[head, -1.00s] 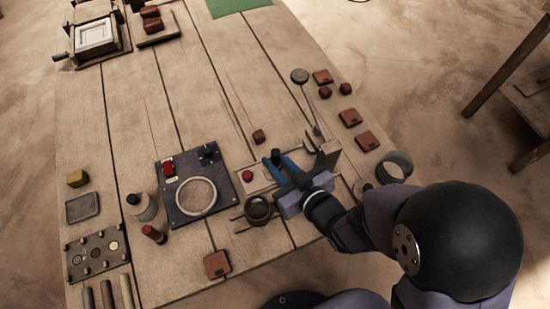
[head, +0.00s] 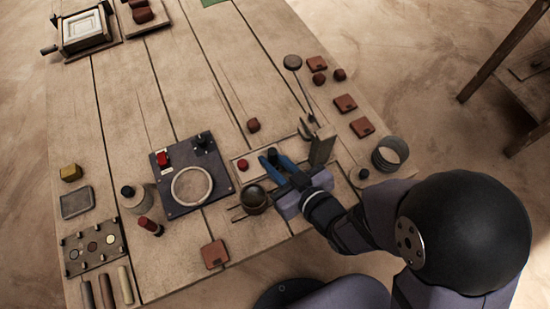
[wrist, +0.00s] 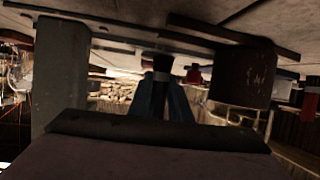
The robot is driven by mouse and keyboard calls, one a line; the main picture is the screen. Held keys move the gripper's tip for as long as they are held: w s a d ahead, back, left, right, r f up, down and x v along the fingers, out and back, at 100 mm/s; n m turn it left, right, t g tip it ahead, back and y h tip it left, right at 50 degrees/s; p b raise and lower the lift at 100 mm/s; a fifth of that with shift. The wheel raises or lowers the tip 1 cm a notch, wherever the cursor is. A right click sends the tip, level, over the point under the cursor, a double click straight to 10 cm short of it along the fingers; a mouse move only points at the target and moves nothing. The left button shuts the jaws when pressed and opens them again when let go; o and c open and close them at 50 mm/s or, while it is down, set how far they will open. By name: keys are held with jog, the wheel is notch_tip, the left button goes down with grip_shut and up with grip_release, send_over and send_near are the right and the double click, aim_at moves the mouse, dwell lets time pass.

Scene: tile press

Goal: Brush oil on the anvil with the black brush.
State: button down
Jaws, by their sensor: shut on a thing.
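My gripper (head: 277,165) has blue fingers and is low over the right part of the table. It is shut on a dark upright piece, which I take to be the black brush (head: 272,154). In the wrist view the dark piece (wrist: 163,63) shows between the blue fingers (wrist: 160,92). Its bristle end is not clear in either view. A pale base plate (head: 238,176) with a red button (head: 243,165) lies just left of the fingers, and a post (head: 322,147) stands to their right. I cannot tell for certain which surface is the anvil.
A dark round pot (head: 253,198) stands close in front of my gripper. Left of it is a dark panel (head: 172,204) with a pale ring. A metal can (head: 389,153) and several red-brown tiles (head: 345,103) are at the right. The table's back middle is clear.

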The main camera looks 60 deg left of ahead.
jog(key=shift+a, duration=1.6)
jog(key=shift+a, duration=0.1)
jog(key=shift+a, duration=1.45)
jog(key=shift+d, duration=0.1)
jog(key=shift+d, duration=1.5)
jog(key=shift+d+f+b, duration=0.1)
jog(key=shift+d+b, duration=0.2)
jog(key=shift+d, duration=1.35)
